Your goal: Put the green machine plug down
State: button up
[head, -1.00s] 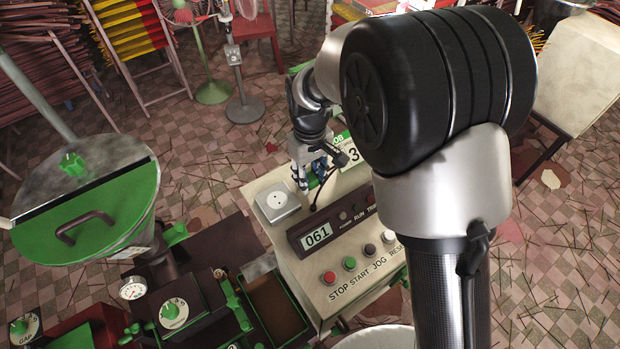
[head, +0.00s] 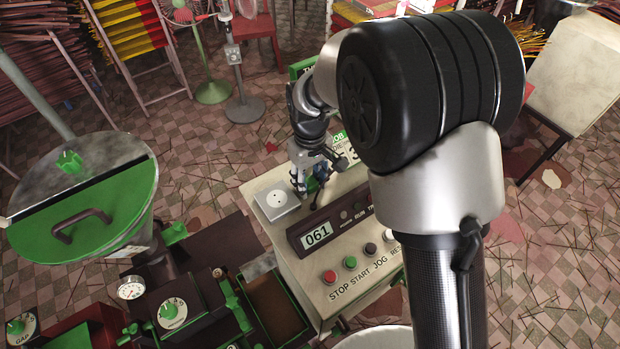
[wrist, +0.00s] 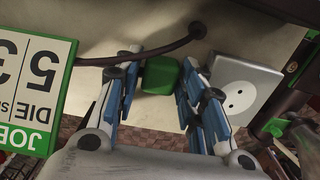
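The green machine plug (wrist: 160,75) shows as a green block between my fingertips in the wrist view, with a pad close against each side. My gripper (wrist: 158,80) appears shut on it. In the head view my gripper (head: 312,185) is over the cream control box, just right of the grey socket (head: 277,201); the plug is mostly hidden there by the fingers. The socket (wrist: 243,92), with two round holes, is empty and to the right of the plug in the wrist view. I cannot tell whether the plug touches the box.
A dark cable (wrist: 150,54) runs across behind the fingers to the box. The control panel (head: 318,235) reads 061, above several coloured buttons (head: 350,262). A green-edged job sign (wrist: 25,85) stands close on the wrist view's left. A green-lidded hopper (head: 90,200) stands left.

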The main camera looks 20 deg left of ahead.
aim_at(310, 181)
jog(key=shift+o, duration=1)
notch_tip(310, 181, up, 13)
jog(key=p, duration=0.2)
jog(key=shift+r, duration=0.1)
